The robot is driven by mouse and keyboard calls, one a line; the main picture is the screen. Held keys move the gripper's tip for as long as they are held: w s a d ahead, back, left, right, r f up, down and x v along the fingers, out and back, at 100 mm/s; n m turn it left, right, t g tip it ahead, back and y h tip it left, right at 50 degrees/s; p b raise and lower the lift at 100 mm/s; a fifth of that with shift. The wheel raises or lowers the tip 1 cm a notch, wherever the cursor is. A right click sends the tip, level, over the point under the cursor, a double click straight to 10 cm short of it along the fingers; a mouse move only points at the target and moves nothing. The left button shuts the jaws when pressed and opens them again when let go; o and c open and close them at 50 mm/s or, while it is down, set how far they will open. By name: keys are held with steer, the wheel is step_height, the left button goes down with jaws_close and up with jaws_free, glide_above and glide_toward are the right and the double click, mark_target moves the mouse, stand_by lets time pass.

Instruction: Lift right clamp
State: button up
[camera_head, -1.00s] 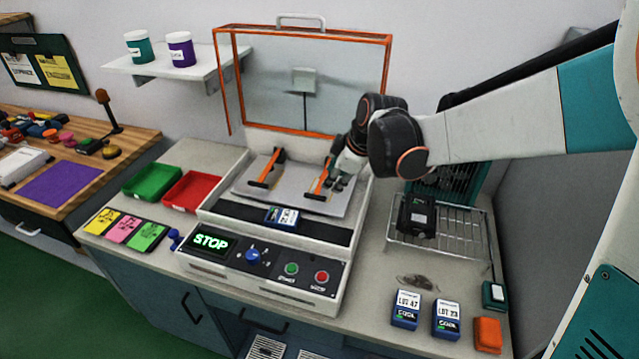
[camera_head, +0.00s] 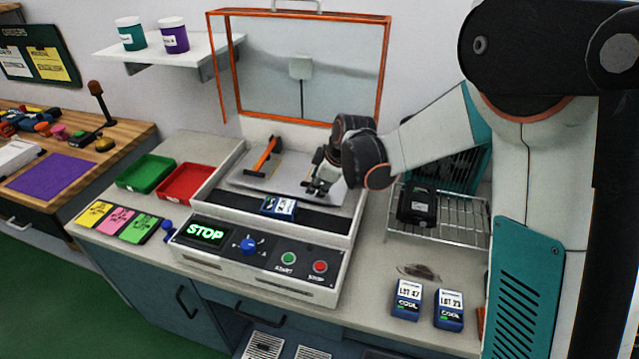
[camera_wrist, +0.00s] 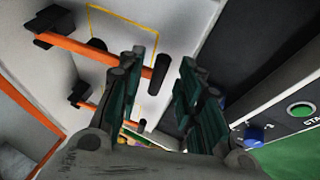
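The left clamp (camera_head: 263,155), an orange bar with dark ends, lies over the grey plate inside the open machine. In the head view my gripper (camera_head: 316,187) is over the right side of that plate and hides the right clamp. The wrist view shows the right clamp (camera_wrist: 108,50) as an orange bar with a black end piece. That end piece appears between the tips of my gripper's two fingers (camera_wrist: 160,75), which are spread apart. I cannot tell whether they touch it. The left clamp also shows farther off in the wrist view (camera_wrist: 92,108).
The orange-framed clear lid (camera_head: 383,60) stands open behind the plate. A blue-and-white module (camera_head: 279,206) sits on the dark front strip. The control panel has a STOP display (camera_head: 206,232) and a blue knob (camera_head: 249,245). A wire rack (camera_head: 450,225) is to the right.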

jaws_close()
